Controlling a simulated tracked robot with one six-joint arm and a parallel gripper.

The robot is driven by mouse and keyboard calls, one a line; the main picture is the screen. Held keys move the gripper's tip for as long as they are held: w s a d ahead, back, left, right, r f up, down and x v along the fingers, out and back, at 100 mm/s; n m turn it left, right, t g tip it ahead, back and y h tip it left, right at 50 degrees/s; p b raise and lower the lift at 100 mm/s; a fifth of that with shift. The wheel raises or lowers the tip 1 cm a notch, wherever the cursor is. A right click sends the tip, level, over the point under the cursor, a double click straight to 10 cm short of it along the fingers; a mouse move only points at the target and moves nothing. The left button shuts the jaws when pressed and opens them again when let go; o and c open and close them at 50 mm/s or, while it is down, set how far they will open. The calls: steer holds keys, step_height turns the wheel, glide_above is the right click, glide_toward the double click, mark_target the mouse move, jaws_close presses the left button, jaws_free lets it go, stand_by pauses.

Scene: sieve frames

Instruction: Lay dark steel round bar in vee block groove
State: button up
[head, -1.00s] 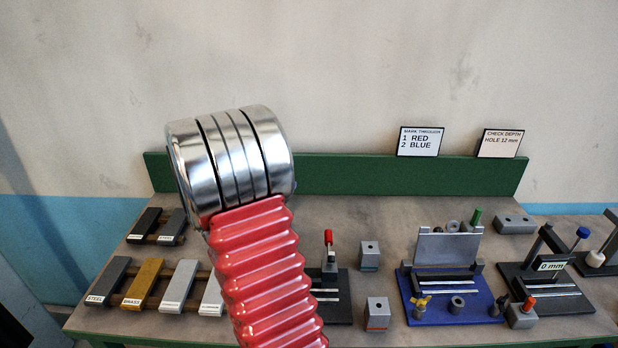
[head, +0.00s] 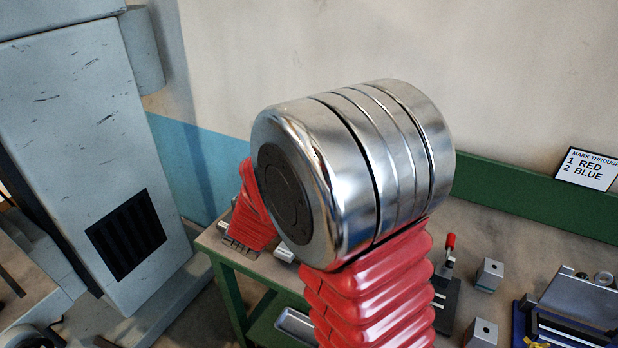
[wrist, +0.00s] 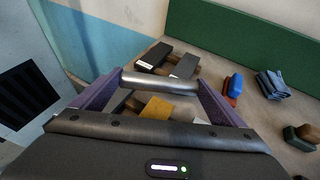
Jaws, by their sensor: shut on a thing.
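In the wrist view, my gripper (wrist: 158,84) has its two purple fingers shut on a grey metal round bar (wrist: 160,83). The bar lies crosswise between the fingers, above the left end of the bench. Its ends are at the fingers. In the head view, my red and chrome arm covers much of the bench, and I cannot make out the gripper's jaws or the bar there. I cannot identify the vee block or its groove for certain in either current view.
Dark bars (wrist: 152,56) and a brass bar (wrist: 157,107) lie on racks below the gripper. A blue cloth (wrist: 272,84) and small blocks lie to the right. A blue fixture (head: 570,325) stands at the bench's right. A grey cabinet (head: 75,130) stands at left.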

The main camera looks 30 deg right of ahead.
steer(key=s+a+n+y, duration=0.1)
steer(key=a, duration=0.3)
steer(key=a+f+n+t+y, duration=0.1)
steer(key=a, duration=0.3)
steer(key=s+a+f+n+t+y, duration=0.1)
steer(key=a, duration=0.3)
steer(key=shift+s+f+n+y, duration=0.2)
steer(key=shift+s+n+y, duration=0.1)
steer(key=shift+a, duration=0.15)
